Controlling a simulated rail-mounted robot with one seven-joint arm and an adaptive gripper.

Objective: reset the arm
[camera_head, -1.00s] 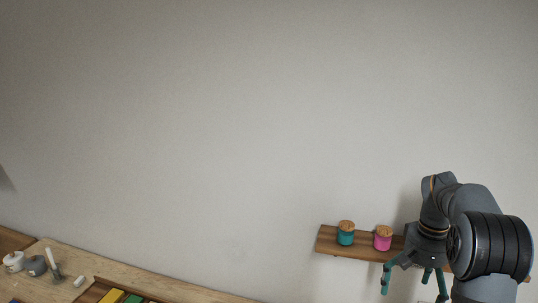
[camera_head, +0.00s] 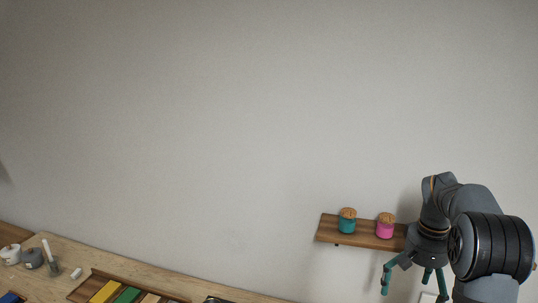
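My gripper (camera_head: 414,286) hangs from my dark grey arm at the lower right of the head view, pointing down. Its teal fingers are spread wide apart, with nothing visible between them. It is in front of, and partly below, the right part of a wooden wall shelf (camera_head: 328,231). My arm hides the shelf's right end. A teal jar (camera_head: 347,226) and a pink jar (camera_head: 385,230), both with wooden lids, stand upright on the shelf, left of my gripper.
A wooden table (camera_head: 85,260) runs along the lower left. On it are a white pot (camera_head: 10,256), a grey pot (camera_head: 32,259), a holder with a white stick (camera_head: 48,253) and a wooden tray (camera_head: 80,291) with coloured blocks. The wall above is bare.

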